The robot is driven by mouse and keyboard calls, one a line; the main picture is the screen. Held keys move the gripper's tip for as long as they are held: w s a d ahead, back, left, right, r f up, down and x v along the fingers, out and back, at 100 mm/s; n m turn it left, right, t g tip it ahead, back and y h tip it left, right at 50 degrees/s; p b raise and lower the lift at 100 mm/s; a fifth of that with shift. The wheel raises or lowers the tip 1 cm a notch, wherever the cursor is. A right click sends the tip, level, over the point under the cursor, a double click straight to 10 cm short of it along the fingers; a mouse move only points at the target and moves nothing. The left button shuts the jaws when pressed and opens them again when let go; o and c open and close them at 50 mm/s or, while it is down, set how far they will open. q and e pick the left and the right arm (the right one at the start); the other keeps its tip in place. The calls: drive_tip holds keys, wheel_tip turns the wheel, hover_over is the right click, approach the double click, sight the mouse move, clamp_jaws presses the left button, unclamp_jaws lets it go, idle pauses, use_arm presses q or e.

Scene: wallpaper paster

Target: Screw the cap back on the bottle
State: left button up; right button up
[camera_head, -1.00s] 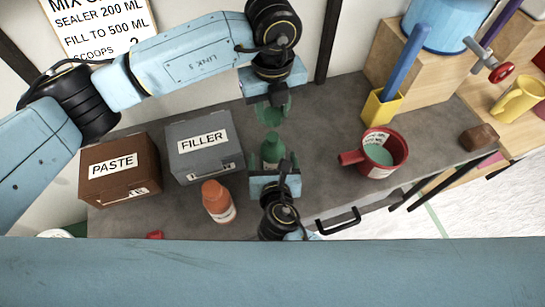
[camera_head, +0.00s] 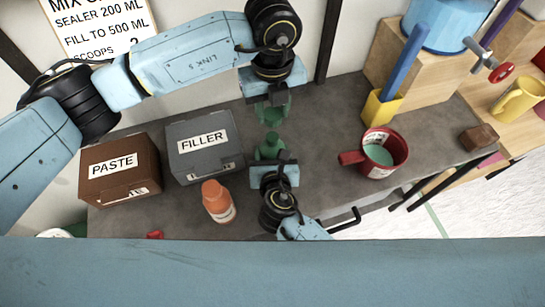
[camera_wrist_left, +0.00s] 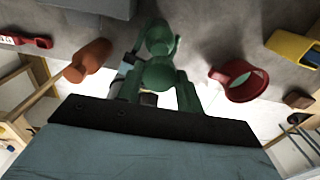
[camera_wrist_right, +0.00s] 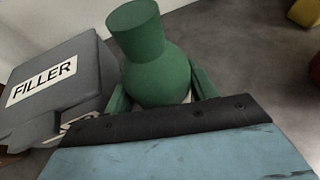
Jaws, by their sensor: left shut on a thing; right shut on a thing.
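The green bottle (camera_head: 269,146) is held by my right gripper (camera_head: 272,160) over the middle of the bench, and its neck and round body fill the middle of the right wrist view (camera_wrist_right: 155,65). My left gripper (camera_head: 272,110) hangs above and behind the bottle, shut on the small green cap (camera_head: 273,117). A gap shows between the cap and the bottle in the head view. In the left wrist view, green fingers and rounded green shapes overlap, so I cannot separate cap and bottle clearly there. The bottle's mouth is not clearly seen.
An orange bottle (camera_head: 218,202) stands left of my right gripper. The grey FILLER box (camera_head: 205,148) and brown PASTE box (camera_head: 120,170) stand further left. A red mug (camera_head: 382,153) and yellow holder (camera_head: 380,108) are on the right. Bare bench (camera_head: 322,125) lies between.

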sight(273, 136)
drive_tip(key=c, duration=0.4)
use_arm(q)
drive_tip(key=shift+f, duration=2.5)
use_arm(e)
drive_tip(key=shift+c, duration=0.2)
use_arm(q)
drive_tip(key=shift+f, duration=0.9)
drive_tip(key=shift+f, duration=0.5)
